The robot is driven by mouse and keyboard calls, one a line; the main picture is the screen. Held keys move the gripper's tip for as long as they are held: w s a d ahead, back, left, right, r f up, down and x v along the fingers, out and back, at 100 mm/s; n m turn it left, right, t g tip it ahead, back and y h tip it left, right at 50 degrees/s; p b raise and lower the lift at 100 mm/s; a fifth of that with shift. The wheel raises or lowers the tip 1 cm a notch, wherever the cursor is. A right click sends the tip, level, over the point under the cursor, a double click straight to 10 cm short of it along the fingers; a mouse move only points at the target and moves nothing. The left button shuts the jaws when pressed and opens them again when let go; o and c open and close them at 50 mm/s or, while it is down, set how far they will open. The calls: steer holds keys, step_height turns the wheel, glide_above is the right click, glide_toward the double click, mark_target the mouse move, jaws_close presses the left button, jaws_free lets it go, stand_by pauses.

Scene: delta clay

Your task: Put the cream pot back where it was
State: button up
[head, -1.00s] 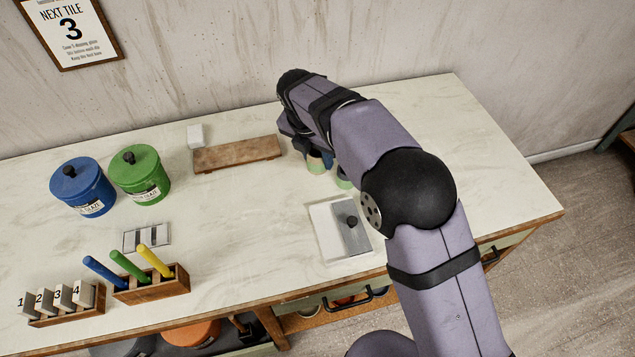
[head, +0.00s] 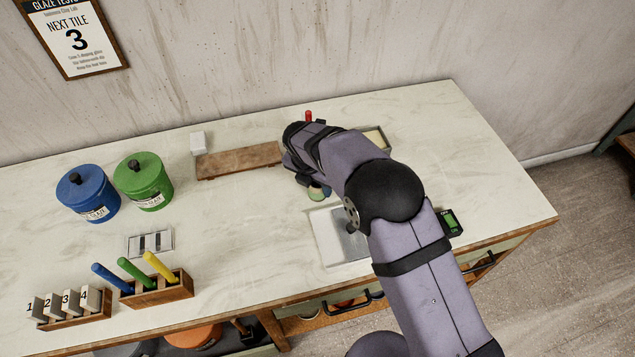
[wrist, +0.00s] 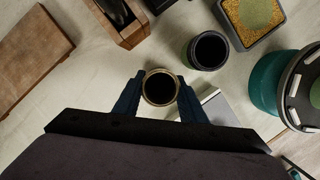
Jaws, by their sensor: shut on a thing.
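My gripper (wrist: 160,92) is shut on the cream pot (wrist: 146,91), seen from above in the wrist view with a pale rim and dark inside. The fingers lie on its left and right sides. In the head view the pot (head: 316,194) shows just below my gripper (head: 316,184), partly hidden, over the worktop behind the white board. I cannot tell whether its base touches the worktop. The arm hides that pot in the head view.
A grey tray (wrist: 229,36) with yellow filling and a teal container (wrist: 264,85) lie right in the wrist view. A wooden board (head: 235,162), wooden holder (wrist: 132,38) and white board (head: 326,238) are nearby.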

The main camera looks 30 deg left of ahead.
steer(key=shift+f, duration=0.1)
steer(key=o, duration=0.9)
steer(key=b+v, duration=0.3)
steer(key=v, duration=0.9)
